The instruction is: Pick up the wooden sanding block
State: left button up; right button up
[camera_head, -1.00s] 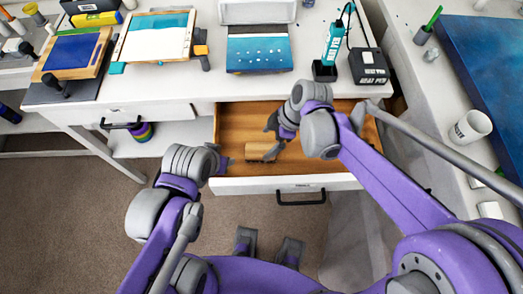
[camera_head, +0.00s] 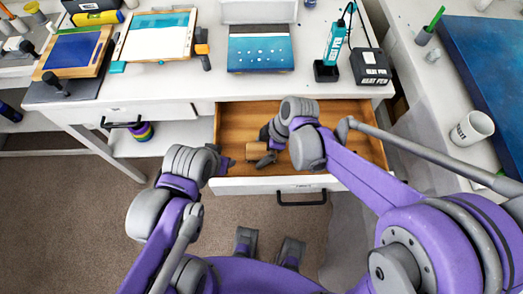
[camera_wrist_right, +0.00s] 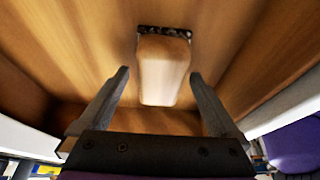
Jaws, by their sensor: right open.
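The wooden sanding block (camera_head: 257,150) lies in the open wooden drawer (camera_head: 235,120), toward its left front. In the right wrist view the block (camera_wrist_right: 163,70) is pale wood with a dark strip at its far end. My right gripper (camera_head: 266,147) is in the drawer beside the block. Its fingers (camera_wrist_right: 158,95) are open in the right wrist view, with the near end of the block between their tips and a gap on each side. My left gripper (camera_head: 222,160) is at the drawer's left front edge; its fingers are too small to judge.
The drawer front has a black handle (camera_head: 301,199). On the table above stand a blue panel (camera_head: 261,48), a teal heat tool (camera_head: 333,45) and a black box (camera_head: 370,66). A white mug (camera_head: 471,128) stands on the right-hand table. The drawer's right part is bare.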

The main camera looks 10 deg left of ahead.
aim_at(261, 150)
jog(key=shift+f, duration=0.15)
dwell(0.3)
grip_shut()
jog(key=shift+r, duration=0.55)
notch_tip(261, 150, up, 10)
jog(key=shift+f+p, duration=0.25)
jog(key=shift+p, duration=0.4)
jog(key=c, duration=0.6)
grip_release()
jog(key=shift+c, duration=0.2)
jog(key=c, duration=0.6)
jog(key=shift+o, duration=0.2)
